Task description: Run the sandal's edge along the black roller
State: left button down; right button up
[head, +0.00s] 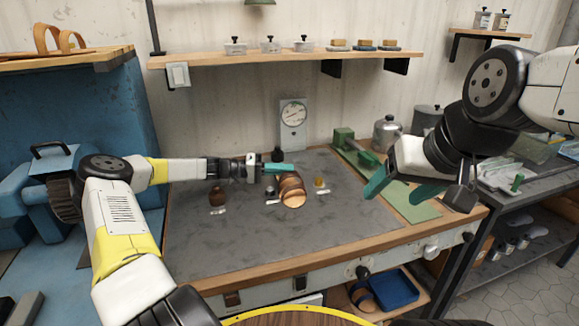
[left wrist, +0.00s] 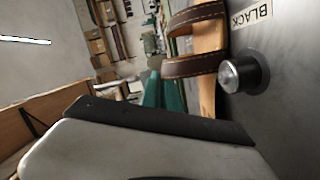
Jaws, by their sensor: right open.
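The sandal (head: 291,190) has brown straps and a tan sole. It stands tilted over the workbench's grey top, its upper end at the teal fingers of my left gripper (head: 278,168), which appears shut on it. In the left wrist view the sandal (left wrist: 207,65) is right beside the black roller (left wrist: 242,76), which has a silver end and a "BLACK" label. Whether they touch is unclear. The roller (head: 270,190) shows small, left of the sandal, in the head view. My right gripper (head: 405,188) is open and empty above the bench's right side.
A brown roller (head: 217,195) stands to the left and a yellowish one (head: 320,182) to the right, each with a label. A dial gauge (head: 293,118) stands behind. A green tool (head: 352,148) is at the back right. The bench's front (head: 280,243) is clear.

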pick_arm(q)
jog(key=shift+s+a, duration=0.25)
jog(key=shift+a, duration=0.25)
dwell(1.6)
jog(key=shift+w, duration=0.2)
jog(key=shift+w+a, duration=0.1)
jog(key=shift+w, duration=0.4)
jog(key=shift+w+a, duration=0.15)
jog(key=shift+w, duration=0.35)
dwell(0.4)
jog(key=shift+w, duration=0.2)
jog(key=shift+w+a, duration=0.1)
jog(key=shift+w+a, duration=0.15)
jog(key=shift+w, duration=0.1)
dwell(1.3)
jog(key=shift+w+a, duration=0.2)
jog(key=shift+w, duration=0.35)
jog(key=shift+w+a, duration=0.1)
jog(key=shift+w, duration=0.15)
